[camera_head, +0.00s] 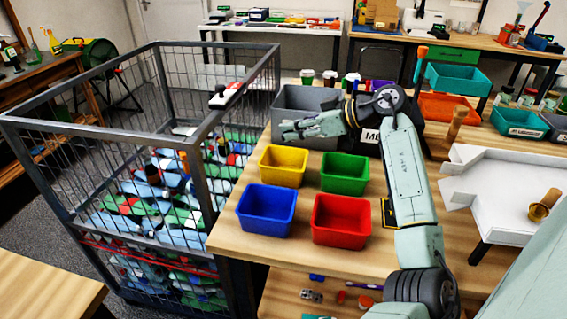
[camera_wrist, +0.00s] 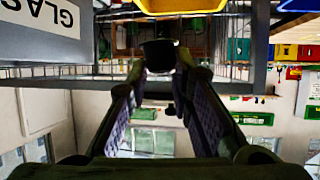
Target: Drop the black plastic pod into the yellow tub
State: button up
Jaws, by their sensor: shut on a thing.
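The yellow tub (camera_head: 283,180) stands on the wooden table, behind the blue tub and left of the green one. Its yellow wall also shows at the top edge of the wrist view (camera_wrist: 180,6). My gripper (camera_head: 284,131) points left, above and behind the yellow tub and in front of the grey bin. In the wrist view my gripper (camera_wrist: 160,70) is shut on the black plastic pod (camera_wrist: 160,54), a small dark thing between the fingertips. In the head view the pod cannot be made out clearly at the fingers.
A blue tub (camera_head: 266,212), a red tub (camera_head: 341,222) and a green tub (camera_head: 345,175) stand close to the yellow one. A grey bin (camera_head: 297,101) is behind my gripper. A tall wire cage (camera_head: 157,146) full of items stands at the table's left edge.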

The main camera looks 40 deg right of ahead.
jog(key=shift+s+f, duration=0.1)
jog(key=shift+f, duration=2.65)
jog(key=o, duration=0.9)
jog(key=shift+c, duration=0.2)
jog(key=v, duration=1.2)
jog(key=shift+s+f, duration=0.1)
